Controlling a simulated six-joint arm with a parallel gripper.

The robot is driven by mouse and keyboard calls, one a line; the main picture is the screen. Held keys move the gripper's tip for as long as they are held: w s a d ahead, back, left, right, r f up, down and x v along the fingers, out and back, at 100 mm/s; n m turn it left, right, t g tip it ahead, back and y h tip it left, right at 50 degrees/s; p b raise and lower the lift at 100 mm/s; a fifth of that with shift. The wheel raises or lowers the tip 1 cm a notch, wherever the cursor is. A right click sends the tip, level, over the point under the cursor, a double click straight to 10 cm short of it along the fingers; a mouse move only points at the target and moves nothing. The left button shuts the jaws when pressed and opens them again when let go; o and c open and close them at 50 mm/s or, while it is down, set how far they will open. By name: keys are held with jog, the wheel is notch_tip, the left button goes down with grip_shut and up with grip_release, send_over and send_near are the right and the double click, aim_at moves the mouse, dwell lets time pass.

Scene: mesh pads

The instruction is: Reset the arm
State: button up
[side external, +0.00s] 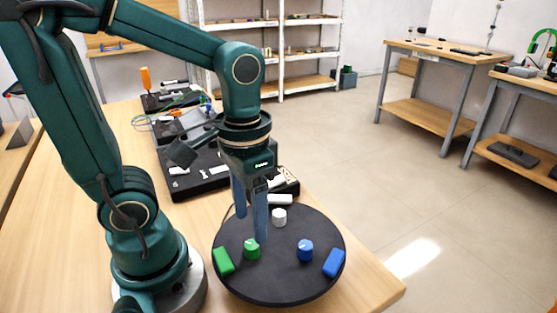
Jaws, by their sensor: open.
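My gripper (251,212) points down over the left part of a round dark pad (277,282). Its two fingers are apart with nothing seen between them. A green knob-like piece (252,250) stands on the pad just below the fingertips; whether the near finger touches it I cannot tell. A green block (223,261) lies to its left. A blue knob-like piece (305,250) and a blue block (334,263) sit on the right of the pad. A white cylinder (279,217) and a white block (280,199) sit towards its far side.
Behind the pad, a black tray (184,184) with small parts lies on the wooden table (85,215). Tools, wires and an orange-handled screwdriver (146,78) lie further back. The table's right edge is close to the pad. Shelves and benches (440,55) stand well away.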

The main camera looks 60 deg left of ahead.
notch_tip(320, 180, up, 3)
jog(key=t, duration=0.3)
jog(key=shift+f, duration=0.1)
jog(key=t, duration=0.1)
jog(key=r+t, duration=0.1)
jog(key=shift+w+r+m+t, duration=0.1)
jog(key=shift+w+m+t, duration=0.2)
jog(key=shift+w+m, duration=0.1)
grip_shut()
dwell(1.4)
